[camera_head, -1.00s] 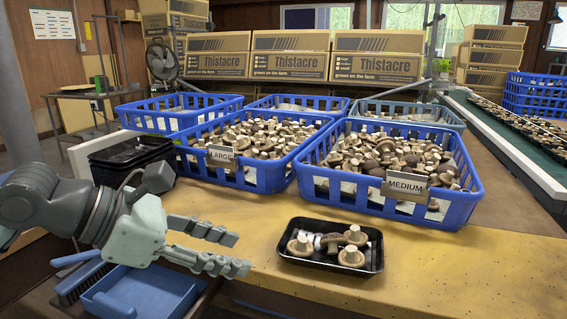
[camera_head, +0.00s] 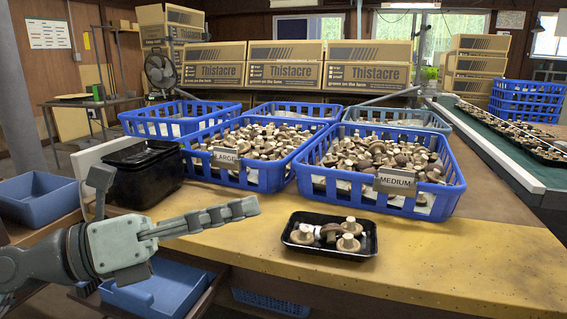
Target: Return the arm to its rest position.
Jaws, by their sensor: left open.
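My left gripper (camera_head: 222,214) reaches in from the lower left, over the front left part of the table. Its fingers point right and overlap in this view; nothing shows between them. It is apart from the black tray (camera_head: 369,240), which lies to its right near the table's front edge and holds several brown mushrooms (camera_head: 348,243). The crate labelled LARGE (camera_head: 268,179) and the crate labelled MEDIUM (camera_head: 436,206) stand behind, both filled with mushrooms. My right gripper is not in view.
Stacked black trays (camera_head: 146,176) stand close behind my left gripper. Blue bins (camera_head: 38,198) are at the left and below the table edge. More blue crates (camera_head: 398,116) stand farther back. The yellow tabletop (camera_head: 460,255) right of the tray is clear.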

